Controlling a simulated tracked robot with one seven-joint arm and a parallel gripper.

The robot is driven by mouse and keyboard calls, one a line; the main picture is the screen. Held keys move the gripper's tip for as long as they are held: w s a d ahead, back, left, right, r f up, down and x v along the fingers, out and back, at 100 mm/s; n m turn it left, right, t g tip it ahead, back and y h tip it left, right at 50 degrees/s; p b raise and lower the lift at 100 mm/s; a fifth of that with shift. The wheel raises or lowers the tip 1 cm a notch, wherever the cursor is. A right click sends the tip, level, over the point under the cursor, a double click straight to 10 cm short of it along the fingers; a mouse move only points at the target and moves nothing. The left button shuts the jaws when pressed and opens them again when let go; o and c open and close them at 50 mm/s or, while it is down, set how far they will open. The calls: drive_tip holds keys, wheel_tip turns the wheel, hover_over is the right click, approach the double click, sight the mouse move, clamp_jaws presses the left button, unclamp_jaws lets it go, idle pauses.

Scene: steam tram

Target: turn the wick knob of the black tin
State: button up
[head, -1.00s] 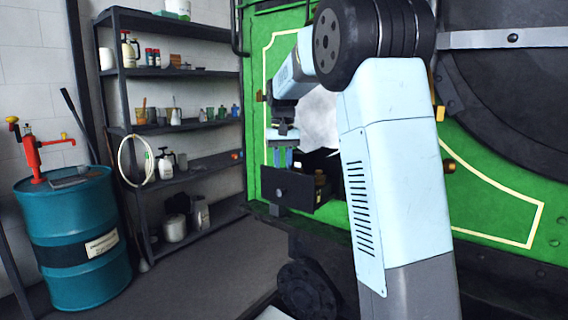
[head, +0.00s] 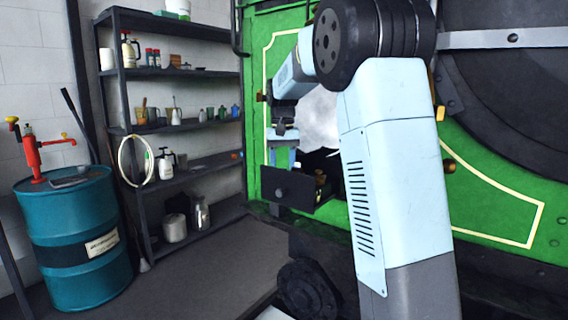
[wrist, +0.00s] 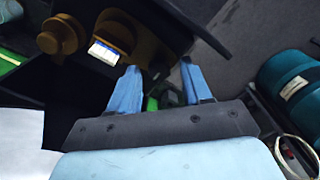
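A black box-shaped thing (head: 298,192) with a small round dark knob (head: 281,193) on its front juts from the green panel in the head view; I cannot tell surely that it is the black tin. Brass-coloured round parts (wrist: 60,36) and a small white label (wrist: 104,53) show inside a dark casing in the wrist view; which part is the wick knob is unclear.
The green panel (head: 480,197) stands behind the box. A dark shelf rack (head: 190,125) with bottles and cups is at left, beside a blue drum (head: 78,275) with a red pump (head: 33,150). The floor (head: 215,260) between rack and box is clear.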

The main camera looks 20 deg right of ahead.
wheel_tip(320, 180, up, 14)
idle(0.8)
drive_tip(key=s+d+f+n+t, duration=0.1)
drive_tip(key=s+f+t, duration=0.25)
drive_tip(key=s, duration=1.75)
drive_tip(key=s+a+f+t, duration=0.1)
drive_tip(key=s+f+t, duration=0.1)
drive_tip(key=s+f, duration=1.1)
drive_tip(key=shift+s+f+n, duration=0.15)
drive_tip(key=shift+s+n, duration=0.25)
drive_tip(key=shift+s, duration=0.85)
